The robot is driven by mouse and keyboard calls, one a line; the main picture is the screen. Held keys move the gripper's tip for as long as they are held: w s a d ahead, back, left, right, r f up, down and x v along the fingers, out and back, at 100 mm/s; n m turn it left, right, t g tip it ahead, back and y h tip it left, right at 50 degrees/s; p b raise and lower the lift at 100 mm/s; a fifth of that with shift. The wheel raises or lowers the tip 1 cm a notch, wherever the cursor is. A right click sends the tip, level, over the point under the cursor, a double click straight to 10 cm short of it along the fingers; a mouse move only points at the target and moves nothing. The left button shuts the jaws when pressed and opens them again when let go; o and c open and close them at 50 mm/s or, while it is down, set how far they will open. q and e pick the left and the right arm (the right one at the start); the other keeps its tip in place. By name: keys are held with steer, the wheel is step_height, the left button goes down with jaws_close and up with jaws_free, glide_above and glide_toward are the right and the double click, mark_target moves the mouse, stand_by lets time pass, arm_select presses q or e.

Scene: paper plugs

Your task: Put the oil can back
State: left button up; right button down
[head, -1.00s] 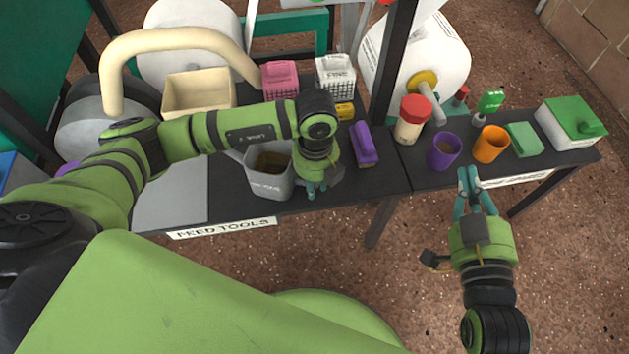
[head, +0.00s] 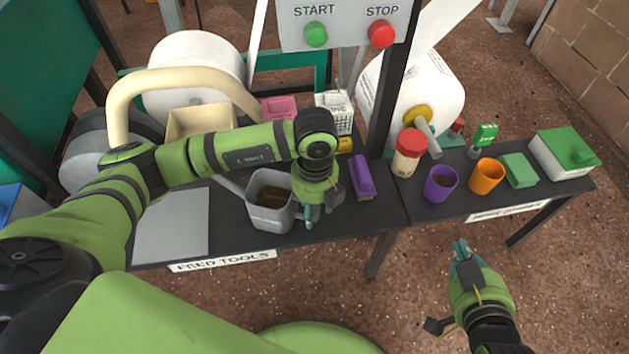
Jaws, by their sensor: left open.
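I cannot clearly pick out an oil can among the things on the benches. My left gripper (head: 314,213) points down over the left bench, just right of a grey bin (head: 268,218) with dark contents. It is open, and I see nothing between its fingers; its arm hides part of the bench behind it. My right gripper (head: 461,249) is over the floor in front of the right bench, apart from everything. Its fingertips look close together and hold nothing visible. A cream jar with a red lid (head: 408,154) stands upright at the left of the right bench.
A purple block (head: 363,178) lies right of my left gripper. Purple (head: 440,184) and orange (head: 486,176) cups, a green block (head: 518,170) and a green-lidded box (head: 564,153) stand on the right bench. A black post (head: 392,85) and START/STOP panel (head: 347,22) rise behind.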

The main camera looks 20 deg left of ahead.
arm_select(q)
step_height(320, 180, up, 7)
steer(key=shift+w+r+p, duration=0.1)
steer(key=shift+r+p, duration=0.05)
steer(key=shift+p, duration=0.75)
steer(key=shift+r, duration=0.3)
arm_select(e)
steer(key=s+d+f+g+h, duration=0.2)
steer(key=s+d+f+g, duration=0.2)
steer(key=s+f+g, duration=0.3)
steer(key=shift+s+d+f+m+g, duration=0.35)
steer(key=shift+s+f, duration=0.3)
steer(key=shift+s, duration=0.95)
